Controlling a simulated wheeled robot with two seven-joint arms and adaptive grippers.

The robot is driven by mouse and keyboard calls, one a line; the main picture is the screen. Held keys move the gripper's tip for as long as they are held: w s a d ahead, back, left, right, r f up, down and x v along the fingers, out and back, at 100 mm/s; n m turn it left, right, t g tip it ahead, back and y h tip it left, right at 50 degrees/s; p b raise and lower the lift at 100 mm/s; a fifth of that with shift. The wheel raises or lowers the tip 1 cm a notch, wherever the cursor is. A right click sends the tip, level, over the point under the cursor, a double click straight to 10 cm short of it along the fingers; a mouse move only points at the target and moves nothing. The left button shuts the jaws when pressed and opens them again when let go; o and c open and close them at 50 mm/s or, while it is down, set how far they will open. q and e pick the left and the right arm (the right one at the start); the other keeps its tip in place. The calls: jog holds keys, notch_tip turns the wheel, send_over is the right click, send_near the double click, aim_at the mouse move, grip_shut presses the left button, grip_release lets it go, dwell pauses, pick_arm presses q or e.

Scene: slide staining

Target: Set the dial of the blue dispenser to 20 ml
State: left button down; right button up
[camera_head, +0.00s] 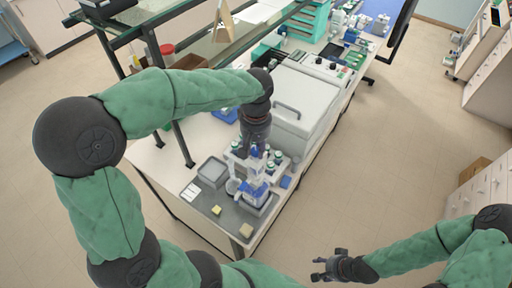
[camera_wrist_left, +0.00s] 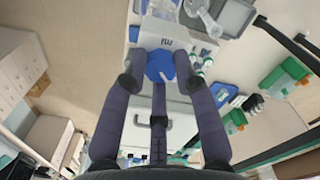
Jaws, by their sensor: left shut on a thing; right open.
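The dial's setting cannot be read in either view. My right gripper (camera_head: 330,265) is open and empty, held over the floor to the right of the bench.
A grey tray (camera_head: 225,205) holds a small grey dish (camera_head: 213,170) and yellowish blocks. Several bottles crowd around my left gripper. A large light-grey machine (camera_head: 305,105) stands just behind it. A shelf frame (camera_head: 180,140) borders the left side.

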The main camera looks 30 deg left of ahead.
aim_at(256, 150)
dwell(0.3)
pick_arm(q)
jog(key=c, duration=1)
grip_release()
jog(key=shift+o, duration=0.2)
notch_tip(256, 150, up, 12)
